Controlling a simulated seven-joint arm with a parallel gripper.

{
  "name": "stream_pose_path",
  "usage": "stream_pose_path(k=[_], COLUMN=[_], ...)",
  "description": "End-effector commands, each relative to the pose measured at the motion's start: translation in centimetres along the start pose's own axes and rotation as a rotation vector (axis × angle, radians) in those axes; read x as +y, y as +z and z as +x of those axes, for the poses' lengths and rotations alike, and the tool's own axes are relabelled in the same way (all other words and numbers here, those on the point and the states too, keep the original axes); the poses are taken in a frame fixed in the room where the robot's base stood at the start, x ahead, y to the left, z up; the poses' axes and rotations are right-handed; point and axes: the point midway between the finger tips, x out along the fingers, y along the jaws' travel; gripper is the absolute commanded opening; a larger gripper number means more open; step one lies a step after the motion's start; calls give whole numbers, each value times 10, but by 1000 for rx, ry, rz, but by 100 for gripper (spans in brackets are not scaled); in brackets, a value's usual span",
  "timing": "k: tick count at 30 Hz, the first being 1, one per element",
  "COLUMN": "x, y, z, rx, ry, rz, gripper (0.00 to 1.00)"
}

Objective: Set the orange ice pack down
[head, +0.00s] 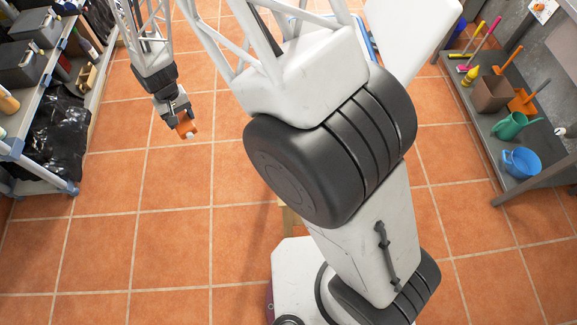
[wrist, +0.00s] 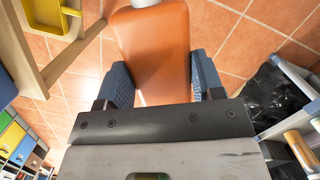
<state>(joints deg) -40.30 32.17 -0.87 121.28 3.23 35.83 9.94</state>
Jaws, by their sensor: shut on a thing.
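The orange ice pack (wrist: 155,50) is a flat orange block with a white cap at one end, seen large in the wrist view. In the head view the ice pack (head: 186,127) is small, at the left, with its white end pointing down. My gripper (head: 176,114) is shut on it. In the wrist view the two blue-grey fingers of my gripper (wrist: 160,82) press on either side of it. The pack is held in the air above the tiled floor, with tiles visible around it. Part of it is hidden behind the gripper body.
A shelf unit (head: 72,187) with dark boxes and a black plastic bag (head: 50,130) stands at the left. A grey bench (head: 520,165) at the right holds pots, a green watering can and a blue bucket. A yellow tray (wrist: 55,18) shows in the wrist view.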

Motion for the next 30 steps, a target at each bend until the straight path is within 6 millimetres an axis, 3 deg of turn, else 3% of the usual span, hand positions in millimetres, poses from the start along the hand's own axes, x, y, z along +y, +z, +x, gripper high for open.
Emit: stream_pose_path(k=[12, 30], x=[76, 158], y=[71, 189], z=[36, 80], rx=[-2, -1], ry=[-19, -46], rz=[128, 308], gripper=[31, 31])
